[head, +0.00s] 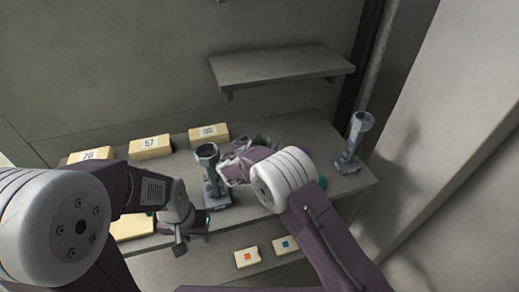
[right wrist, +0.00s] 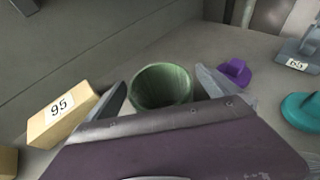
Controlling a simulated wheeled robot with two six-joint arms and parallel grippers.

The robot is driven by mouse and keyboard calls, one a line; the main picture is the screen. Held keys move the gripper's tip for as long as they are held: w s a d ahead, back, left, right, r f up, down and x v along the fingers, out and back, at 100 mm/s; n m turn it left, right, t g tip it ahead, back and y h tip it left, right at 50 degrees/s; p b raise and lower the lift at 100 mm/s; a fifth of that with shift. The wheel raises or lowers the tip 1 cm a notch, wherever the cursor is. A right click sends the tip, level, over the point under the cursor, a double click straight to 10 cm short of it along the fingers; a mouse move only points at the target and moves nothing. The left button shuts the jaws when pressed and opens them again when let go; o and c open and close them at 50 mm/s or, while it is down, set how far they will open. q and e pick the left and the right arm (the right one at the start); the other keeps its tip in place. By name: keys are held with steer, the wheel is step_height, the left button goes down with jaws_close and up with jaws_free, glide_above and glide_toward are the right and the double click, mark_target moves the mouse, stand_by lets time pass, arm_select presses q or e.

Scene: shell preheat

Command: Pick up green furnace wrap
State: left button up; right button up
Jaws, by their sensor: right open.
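The green furnace wrap is a round, hollow, open-topped green cylinder (right wrist: 162,87) in the right wrist view. It stands on the bench between the two fingers of my right gripper (right wrist: 165,92). The fingers are apart, one on each side of it; I cannot tell whether either touches it. In the head view my right gripper (head: 235,164) reaches over the bench, and my arm hides most of the green thing behind it. My left gripper (head: 192,232) is at the bench's front edge, away from the wrap; its jaw opening is unclear.
A grey stand (head: 208,154) is close to my right gripper; another stand (head: 358,128) is at the right. Labelled yellow boxes (head: 150,147) line the back. A purple piece (right wrist: 234,71) and a teal piece (right wrist: 302,112) lie right of the wrap. A wall shelf (head: 285,65) hangs above.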

steer(key=shift+w+f, duration=0.15)
steer(key=shift+w, duration=0.15)
steer(key=shift+s, duration=0.15)
steer(key=c, duration=1.4)
